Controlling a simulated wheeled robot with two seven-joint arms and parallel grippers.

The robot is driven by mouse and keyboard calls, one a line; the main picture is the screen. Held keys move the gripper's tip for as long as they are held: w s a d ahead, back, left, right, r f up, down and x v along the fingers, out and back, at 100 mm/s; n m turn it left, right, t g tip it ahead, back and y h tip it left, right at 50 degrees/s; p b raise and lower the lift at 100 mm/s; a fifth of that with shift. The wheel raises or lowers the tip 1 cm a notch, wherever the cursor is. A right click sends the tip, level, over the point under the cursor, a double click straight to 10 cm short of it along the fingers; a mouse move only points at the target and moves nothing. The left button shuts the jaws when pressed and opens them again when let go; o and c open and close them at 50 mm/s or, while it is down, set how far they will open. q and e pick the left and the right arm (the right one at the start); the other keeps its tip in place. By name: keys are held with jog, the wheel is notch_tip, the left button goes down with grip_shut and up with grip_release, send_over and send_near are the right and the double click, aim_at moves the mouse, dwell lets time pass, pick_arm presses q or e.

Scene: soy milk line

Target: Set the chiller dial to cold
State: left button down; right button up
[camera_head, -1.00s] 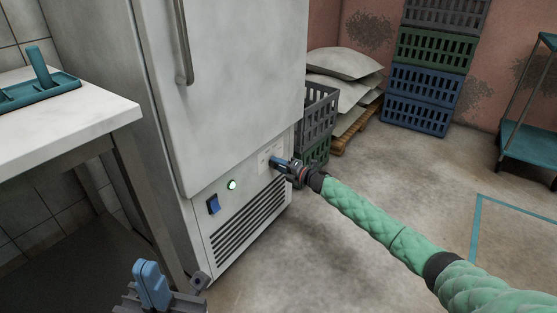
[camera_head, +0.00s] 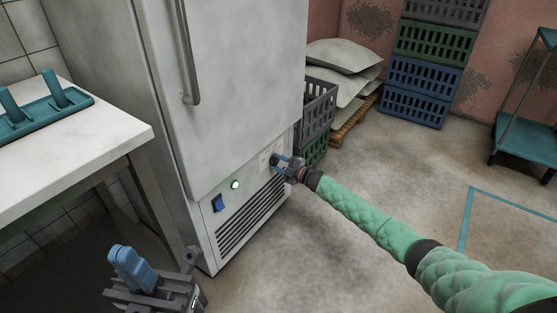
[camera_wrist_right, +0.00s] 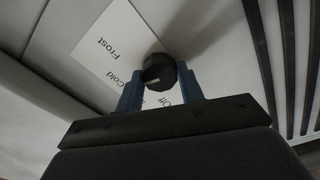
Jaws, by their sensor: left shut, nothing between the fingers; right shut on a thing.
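The chiller (camera_head: 240,80) is a tall white cabinet. Its black dial (camera_wrist_right: 160,70) sits on a white label reading Frost, Cold and Off (camera_wrist_right: 112,52) in the right wrist view. My left gripper (camera_head: 131,268) is shut and empty at the lower left, away from the chiller.
A green lamp (camera_head: 235,185) is lit and a blue switch (camera_head: 218,204) sits left of the dial. A vent grille (camera_head: 250,213) lies below. A table (camera_head: 90,140) with a teal rack (camera_head: 45,108) stands left. Crates (camera_head: 318,108) stand close behind the chiller's right side. The floor at right is open.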

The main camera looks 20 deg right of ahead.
jog(key=shift+d+m, duration=0.1)
jog(key=shift+m, duration=0.4)
jog(key=o, duration=1)
jog(key=shift+f, duration=0.1)
jog(key=shift+s+p, duration=0.1)
jog(key=shift+p, duration=0.2)
jog(key=shift+p+v, duration=0.7)
jog(key=shift+v, duration=3.1)
